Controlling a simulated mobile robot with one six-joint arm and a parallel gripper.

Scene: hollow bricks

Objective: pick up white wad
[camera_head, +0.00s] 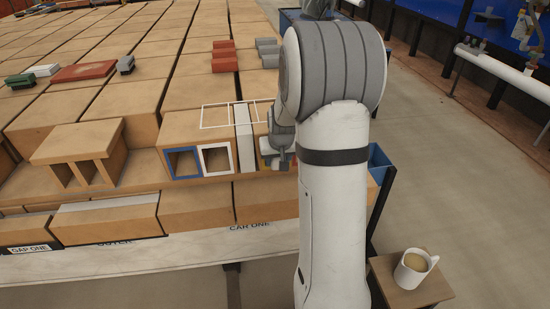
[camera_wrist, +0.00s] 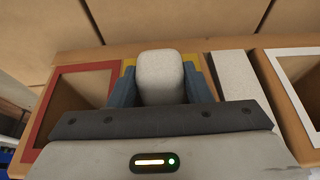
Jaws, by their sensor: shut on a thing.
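The white wad (camera_wrist: 160,78) is a pale, rounded block in the middle of the wrist view. My gripper (camera_wrist: 160,85) is shut on it, with a blue-grey finger against each side. The wad lies in line with a yellow-framed opening (camera_wrist: 129,68), mostly hidden behind it and the fingers. I cannot tell how far the wad sits inside that opening. In the head view my gripper (camera_head: 281,150) is at the front of the brick stack, partly behind my arm, and the wad cannot be made out there.
A red-framed opening (camera_wrist: 48,112) is left of the wad in the wrist view. A pale slab (camera_wrist: 236,80) and a white-framed opening (camera_wrist: 297,85) are on the right. A blue-framed opening (camera_head: 183,162) shows in the head view. A mug (camera_head: 414,270) stands on a small table.

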